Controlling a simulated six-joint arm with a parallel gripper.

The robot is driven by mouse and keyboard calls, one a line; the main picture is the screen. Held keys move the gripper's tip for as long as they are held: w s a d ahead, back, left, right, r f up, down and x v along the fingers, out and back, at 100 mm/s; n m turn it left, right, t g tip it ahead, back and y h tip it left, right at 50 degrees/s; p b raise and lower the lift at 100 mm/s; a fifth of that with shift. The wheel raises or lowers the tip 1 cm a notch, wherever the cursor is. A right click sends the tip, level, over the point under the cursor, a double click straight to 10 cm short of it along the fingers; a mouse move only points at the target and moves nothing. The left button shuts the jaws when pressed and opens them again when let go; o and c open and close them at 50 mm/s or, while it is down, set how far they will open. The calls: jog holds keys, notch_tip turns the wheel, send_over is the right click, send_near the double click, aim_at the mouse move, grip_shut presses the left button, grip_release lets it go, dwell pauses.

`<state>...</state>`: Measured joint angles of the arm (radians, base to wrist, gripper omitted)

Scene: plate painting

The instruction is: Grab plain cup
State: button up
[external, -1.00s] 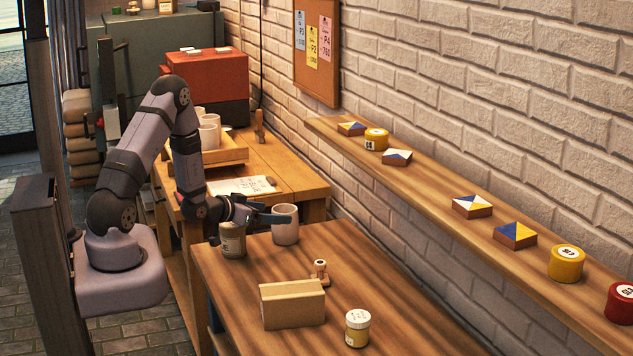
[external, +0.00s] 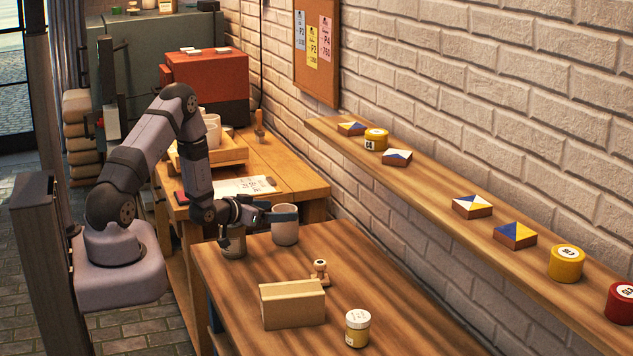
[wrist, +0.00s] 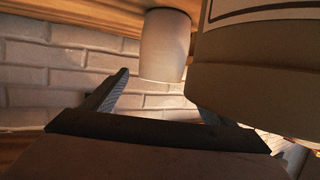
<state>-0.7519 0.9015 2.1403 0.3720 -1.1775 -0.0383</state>
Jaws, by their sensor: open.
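The plain cup (external: 285,232), pale grey with no label, stands upright at the far end of the front table. My gripper (external: 270,214) is at the cup's left side, with a finger reaching across its upper part. In the wrist view, which looks upside down, the cup (wrist: 165,45) lies ahead of my open gripper (wrist: 164,92), roughly in line with the gap. I cannot tell whether a finger touches it. A labelled jar (external: 233,245) stands just left of the cup, partly under my gripper. In the wrist view the jar (wrist: 250,75) looms close and hides part of one finger.
On the front table (external: 400,320) are a cardboard box (external: 292,305), a wooden stamp (external: 320,272) and a small yellow jar (external: 357,328). A wall shelf (external: 430,190) with tiles and paint tins runs along the right. A tray (external: 225,152) with cups stands behind.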

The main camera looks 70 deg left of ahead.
aim_at(293, 209)
jog(key=shift+p+x, duration=0.65)
jog(key=shift+x, duration=1.35)
jog(key=shift+r, duration=0.1)
jog(key=c, duration=1.7)
jog(key=shift+r, duration=0.1)
jog(key=shift+r+b, duration=1.1)
jog(key=shift+r, duration=3.8)
